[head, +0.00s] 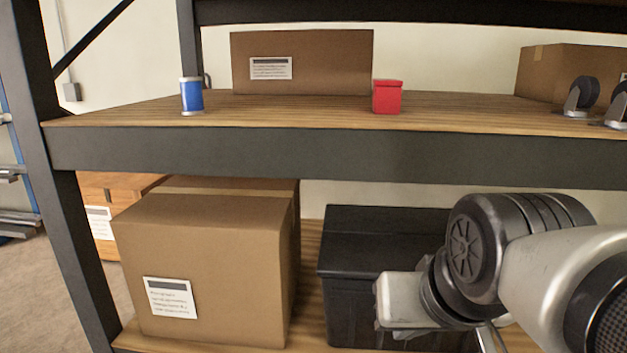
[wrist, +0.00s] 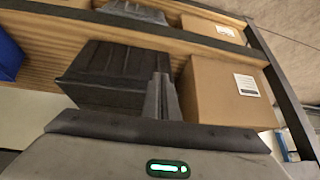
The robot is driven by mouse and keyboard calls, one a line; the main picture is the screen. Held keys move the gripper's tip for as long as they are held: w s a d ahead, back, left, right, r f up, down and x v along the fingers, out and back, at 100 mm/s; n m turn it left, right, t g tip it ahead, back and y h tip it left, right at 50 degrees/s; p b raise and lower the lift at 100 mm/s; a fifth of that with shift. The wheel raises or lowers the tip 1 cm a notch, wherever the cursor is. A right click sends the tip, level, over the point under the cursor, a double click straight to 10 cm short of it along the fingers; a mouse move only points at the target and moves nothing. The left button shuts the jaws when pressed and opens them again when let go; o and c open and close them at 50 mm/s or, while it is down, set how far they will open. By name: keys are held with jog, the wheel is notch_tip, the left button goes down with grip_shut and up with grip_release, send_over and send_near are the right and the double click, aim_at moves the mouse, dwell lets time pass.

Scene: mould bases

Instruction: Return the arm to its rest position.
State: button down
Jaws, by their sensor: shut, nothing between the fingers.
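My arm (head: 540,260) reaches in from the lower right of the head view, in front of the lower shelf. Its silver and black links cover part of the black bin (head: 370,230). My gripper (wrist: 162,97) shows in the wrist view with its two fingers together and nothing held. The fingers stand in front of the black bin, which also shows in the wrist view (wrist: 115,65), and beside a cardboard box (wrist: 228,88). In the head view the fingertips cannot be made out clearly.
A large cardboard box (head: 210,250) stands left of the bin on the lower shelf. The upper shelf (head: 290,115) holds a blue can (head: 191,95), a red container (head: 387,97), cardboard boxes and casters (head: 582,95). A dark upright post (head: 55,150) stands at the left.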

jog(key=s+d+g+p, duration=0.1)
jog(key=s+d+p, duration=0.1)
jog(key=s, duration=0.2)
notch_tip(320, 180, up, 25)
jog(key=p, duration=2.5)
jog(key=shift+w+a+p, duration=0.15)
jog(key=shift+w+p, duration=0.25)
jog(key=shift+w, duration=0.05)
jog(key=c, duration=2.2)
grip_release()
jog(key=shift+r, duration=0.2)
jog(key=o, duration=0.4)
jog(key=shift+f, duration=0.1)
jog(key=shift+o, duration=0.2)
jog(key=shift+a, duration=0.1)
